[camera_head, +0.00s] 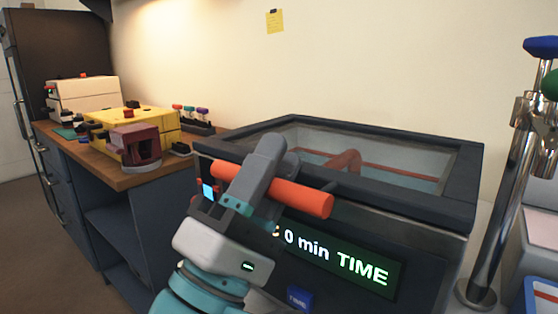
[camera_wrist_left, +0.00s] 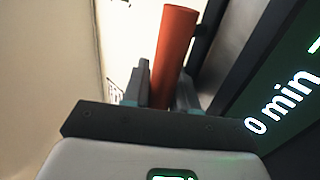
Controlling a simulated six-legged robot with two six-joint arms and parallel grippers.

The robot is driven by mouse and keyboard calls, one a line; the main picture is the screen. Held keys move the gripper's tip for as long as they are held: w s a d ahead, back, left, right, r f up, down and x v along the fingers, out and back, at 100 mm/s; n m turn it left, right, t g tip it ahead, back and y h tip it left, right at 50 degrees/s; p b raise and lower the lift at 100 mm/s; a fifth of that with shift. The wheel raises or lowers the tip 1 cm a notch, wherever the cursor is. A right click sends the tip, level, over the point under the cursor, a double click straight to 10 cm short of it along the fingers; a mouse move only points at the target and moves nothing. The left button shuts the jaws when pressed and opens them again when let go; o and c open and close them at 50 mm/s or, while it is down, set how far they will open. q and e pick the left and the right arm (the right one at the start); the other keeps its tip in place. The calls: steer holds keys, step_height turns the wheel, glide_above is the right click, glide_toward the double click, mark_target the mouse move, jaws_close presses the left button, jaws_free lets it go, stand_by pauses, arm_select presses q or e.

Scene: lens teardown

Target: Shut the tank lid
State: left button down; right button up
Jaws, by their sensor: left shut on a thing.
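The tank (camera_head: 400,238) is a dark box with a framed, see-through lid (camera_head: 425,195) on top. The lid looks level and lies on the tank's rim; I cannot tell whether a small gap is left. Through its pane a red-orange shape shows in the tank. An orange bar handle (camera_head: 300,196) runs along the lid's front edge. My left gripper (camera_head: 262,178) is at this handle, its fingers shut around it. In the left wrist view the orange handle (camera_wrist_left: 173,50) stands between the two fingers (camera_wrist_left: 160,85). My right gripper is in neither view.
The tank's front has a display (camera_head: 340,262) reading "0 min TIME" and a blue TIME button (camera_head: 299,299). A chrome post (camera_head: 508,200) with blue and green knobs stands close on the right. A wooden bench (camera_head: 120,178) with yellow and maroon devices is at the left.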

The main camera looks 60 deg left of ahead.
arm_select(q)
steer(key=shift+s+f, duration=0.15)
steer(key=c, duration=1.3)
jaws_free()
steer(key=shift+o, duration=0.2)
steer(key=shift+s+d, duration=0.25)
steer(key=shift+s, duration=0.05)
steer(key=shift+w, duration=0.1)
steer(key=shift+a, duration=0.1)
